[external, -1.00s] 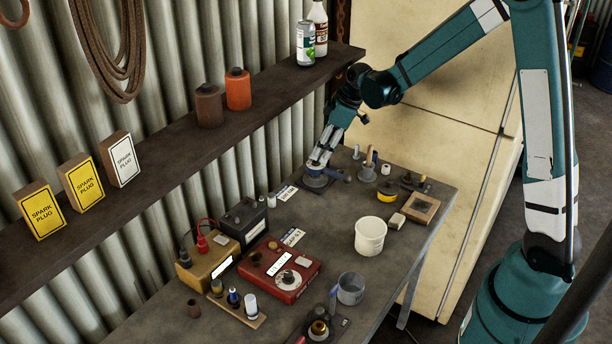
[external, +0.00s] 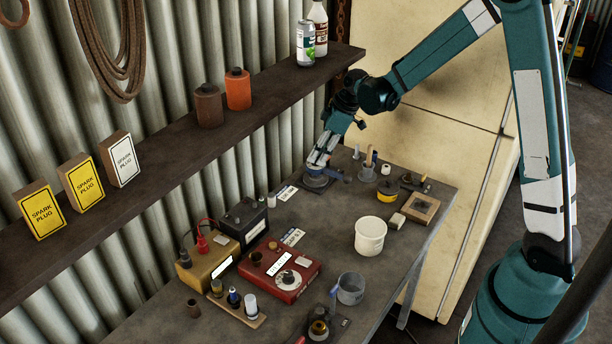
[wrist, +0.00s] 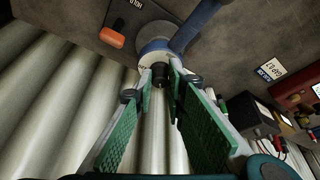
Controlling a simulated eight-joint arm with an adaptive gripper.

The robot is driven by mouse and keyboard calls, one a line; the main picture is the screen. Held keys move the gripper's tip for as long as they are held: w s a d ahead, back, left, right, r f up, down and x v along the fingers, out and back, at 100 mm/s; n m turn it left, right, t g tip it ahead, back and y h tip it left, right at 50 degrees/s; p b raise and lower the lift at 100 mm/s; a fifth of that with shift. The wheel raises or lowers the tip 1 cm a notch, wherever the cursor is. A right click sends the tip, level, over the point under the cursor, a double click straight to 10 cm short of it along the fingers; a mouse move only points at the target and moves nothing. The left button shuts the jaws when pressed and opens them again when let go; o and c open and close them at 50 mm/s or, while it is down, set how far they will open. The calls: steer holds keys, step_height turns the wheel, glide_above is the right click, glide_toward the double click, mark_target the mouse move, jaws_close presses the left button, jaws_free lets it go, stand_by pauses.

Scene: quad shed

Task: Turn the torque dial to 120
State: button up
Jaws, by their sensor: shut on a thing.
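A blue device (external: 315,181) with a pale round face stands on a dark plate at the far end of the bench, by the wall. In the wrist view its blue body (wrist: 157,33) and blue arm (wrist: 195,25) show above a white disc (wrist: 156,56) with a black knob (wrist: 160,72). My gripper (wrist: 161,84) has its green-padded fingers on either side of this knob and is shut on it. The markings on the disc are too small to read, so I cannot tell its setting. A red box (external: 275,268) also carries a white dial (external: 288,280), well apart from my gripper.
Beside the device are an upright holder (external: 367,174) and a yellow-and-black round item (external: 387,194). A white bucket (external: 370,236) stands mid-bench. A black battery (external: 243,220) and yellow box (external: 207,263) stand nearer the wall. The shelf (external: 180,145) runs above the bench.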

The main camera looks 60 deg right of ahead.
steer(key=shift+m+b, duration=0.3)
steer(key=shift+m, duration=0.1)
steer(key=shift+a+f+m+h+b, duration=0.15)
steer(key=shift+m+h+b, duration=0.5)
steer(key=shift+m, duration=0.55)
steer(key=m, duration=0.2)
steer(key=m+h+b, duration=0.1)
steer(key=m, duration=0.1)
steer(key=shift+a+t+h+b, duration=0.15)
steer(key=shift+t+h+b, duration=0.1)
steer(key=shift+t+b, duration=0.05)
steer(key=m, duration=0.2)
steer(key=m+h+b, duration=0.1)
steer(key=m, duration=0.1)
steer(key=shift+a+h, duration=0.1)
steer(key=shift+h, duration=0.2)
steer(key=m+g+h+b, duration=0.1)
steer(key=m, duration=0.3)
steer(key=shift+a, duration=0.1)
steer(key=shift+m+g, duration=0.3)
steer(key=o, duration=0.9)
